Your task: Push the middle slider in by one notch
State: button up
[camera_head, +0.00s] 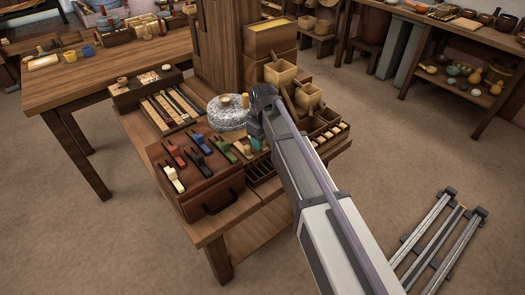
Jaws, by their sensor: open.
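A dark wooden box (205,192) with a drawer handle stands at the front of the low table. On its top are several small coloured blocks on dark pieces, which look like sliders: a pale one (173,179) at the front left, then red, blue and green (222,144) ones. I cannot tell which is the middle slider, nor read any notches. My gripper (257,126) is over the table, to the right of the box top and beside the grey quern stone (228,112). It is open; its fingertips are small and partly hidden by my arm.
Behind the box lies a rack of coloured strips (171,110). Wooden scoops or bins (280,73) and a compartment tray (327,132) stand close to my arm at the right. A tall wooden cabinet (222,45) rises behind. Metal rails (437,240) lie on open floor at right.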

grip_shut()
dwell(0.5)
